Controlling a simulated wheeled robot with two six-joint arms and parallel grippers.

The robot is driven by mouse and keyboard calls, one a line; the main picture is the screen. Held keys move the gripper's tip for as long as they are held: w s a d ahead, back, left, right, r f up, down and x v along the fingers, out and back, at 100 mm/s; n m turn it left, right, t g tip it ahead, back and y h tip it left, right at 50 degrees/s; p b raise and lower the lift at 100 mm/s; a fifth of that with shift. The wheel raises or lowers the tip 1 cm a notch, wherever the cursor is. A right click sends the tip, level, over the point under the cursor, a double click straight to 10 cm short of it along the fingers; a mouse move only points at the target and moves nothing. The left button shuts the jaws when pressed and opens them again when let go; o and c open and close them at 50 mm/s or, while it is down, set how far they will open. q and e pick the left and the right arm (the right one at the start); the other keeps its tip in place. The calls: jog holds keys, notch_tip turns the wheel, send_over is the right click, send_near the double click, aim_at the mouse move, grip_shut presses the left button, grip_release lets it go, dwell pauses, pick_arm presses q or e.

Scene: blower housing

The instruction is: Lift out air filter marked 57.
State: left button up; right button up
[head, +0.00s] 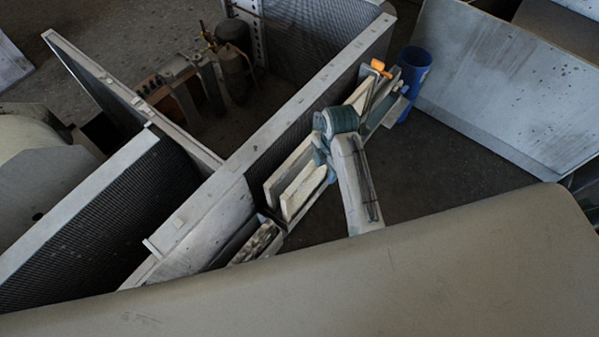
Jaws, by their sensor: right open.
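Pale flat panels that look like air filters (300,188) stand on edge in a slanting row beside the housing wall. No number is legible on them, so I cannot tell which is marked 57. My right gripper (322,160) is open at the middle of this row, below the teal wrist joint. Its fingertips are largely hidden by my arm and the panels, and I cannot tell whether they touch a panel. My left gripper is not in view.
The grey housing wall (222,205) runs diagonally left of the row. A blue cylinder (414,68) and a small orange part (380,67) are at the row's far end. A large grey panel (510,85) stands right. Dark floor (450,175) between is clear.

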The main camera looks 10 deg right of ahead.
aim_at(310, 169)
jog(key=w+a+n, duration=0.1)
jog(key=w+r+n, duration=0.1)
jog(key=w+a+r+n, duration=0.1)
jog(key=n, duration=0.1)
jog(key=shift+w+a+g, duration=0.15)
jog(key=shift+a+g, duration=0.15)
jog(key=shift+a, duration=0.05)
jog(key=shift+a+f, duration=0.1)
jog(key=shift+f, duration=0.3)
jog(key=f, duration=0.2)
jog(key=f+p, duration=0.1)
jog(key=f, duration=0.1)
jog(key=shift+a+f, duration=0.2)
jog(key=shift+f, duration=0.05)
jog(key=shift+a+f+p, duration=0.1)
jog(key=shift+f+p, duration=0.35)
jog(key=shift+f, duration=0.05)
jog(key=f+p, duration=0.1)
jog(key=f, duration=0.2)
jog(key=shift+a+f, duration=0.2)
jog(key=shift+f+p, duration=0.3)
jog(key=shift+f, duration=0.25)
grip_shut()
